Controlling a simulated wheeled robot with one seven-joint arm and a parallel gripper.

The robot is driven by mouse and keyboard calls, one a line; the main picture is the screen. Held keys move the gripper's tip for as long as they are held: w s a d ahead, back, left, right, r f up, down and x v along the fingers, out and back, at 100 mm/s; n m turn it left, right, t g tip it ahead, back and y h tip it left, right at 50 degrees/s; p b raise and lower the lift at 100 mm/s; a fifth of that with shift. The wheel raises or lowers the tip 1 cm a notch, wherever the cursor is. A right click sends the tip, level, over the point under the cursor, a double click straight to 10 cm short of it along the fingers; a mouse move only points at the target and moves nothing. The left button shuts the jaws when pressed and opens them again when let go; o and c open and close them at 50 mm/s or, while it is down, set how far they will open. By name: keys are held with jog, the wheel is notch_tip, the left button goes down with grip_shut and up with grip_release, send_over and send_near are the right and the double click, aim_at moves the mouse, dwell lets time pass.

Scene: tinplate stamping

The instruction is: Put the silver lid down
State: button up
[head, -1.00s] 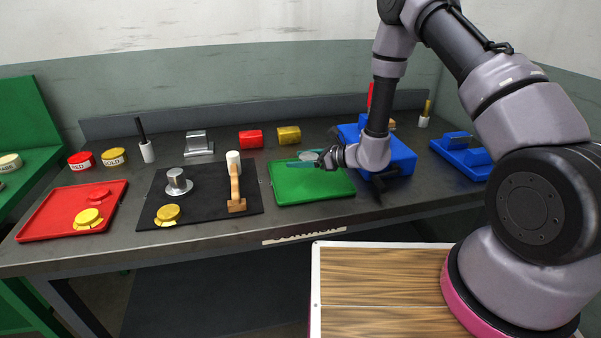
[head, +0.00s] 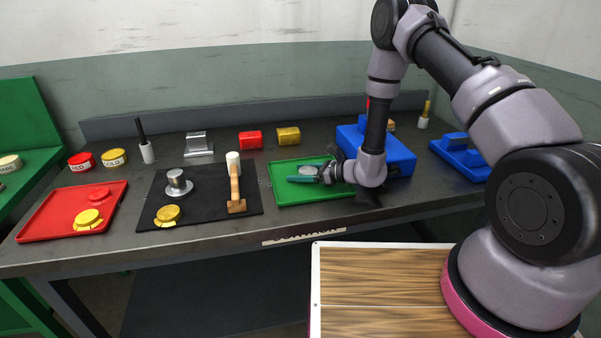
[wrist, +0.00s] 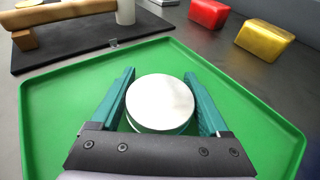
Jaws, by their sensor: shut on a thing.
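The silver lid (wrist: 160,103) is a round, pale disc between the two teal fingers of my gripper (wrist: 163,98) in the wrist view. My gripper is shut on it at both sides. In the head view the lid (head: 308,170) shows at the tips of my gripper (head: 308,178), low over the green tray (head: 328,199). The green tray (wrist: 55,112) also surrounds the lid in the wrist view. Whether the lid touches the tray floor I cannot tell.
Left of the tray, a black mat (head: 205,206) holds a wooden mallet (head: 236,190), a silver stamp piece (head: 178,183) and a gold lid (head: 168,213). A red tray (head: 45,215) lies farther left. A blue block (head: 398,158) stands to the right. The green tray holds nothing else visible.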

jog(key=o, duration=1.3)
jog(key=shift+s+d+f, duration=0.1)
jog(key=shift+s+f, duration=0.1)
jog(key=shift+f, duration=0.25)
jog(key=shift+d+r, duration=0.1)
jog(key=shift+r, duration=0.5)
jog(key=v, duration=1.1)
jog(key=shift+s+d+r, duration=0.1)
jog(key=shift+d+r, duration=0.1)
jog(key=shift+r, duration=0.1)
jog(key=s+d+r+n+g+h, duration=0.1)
jog(key=s+r+n+g, duration=0.4)
jog(key=r, duration=0.7)
jog(key=s+r+n+g+h, duration=0.1)
jog(key=s+r+n, duration=0.35)
jog(key=r, duration=0.75)
jog(key=s+d+r+n+t+h, duration=0.2)
jog(key=s+d+r+n+h, duration=0.1)
jog(key=s+d+r, duration=0.1)
jog(key=s+d+r+n+t+h, duration=0.2)
jog(key=s+d+r+t+h, duration=0.1)
jog(key=d+r, duration=0.4)
jog(key=s+d+r+n+t+h, duration=0.2)
jog(key=s+d+r+n+h, duration=0.1)
jog(key=s+d+r, duration=0.2)
jog(key=shift+d+r+n+t+h, duration=0.3)
jog(key=shift+d+n+t, duration=0.1)
jog(key=shift+d, duration=0.2)
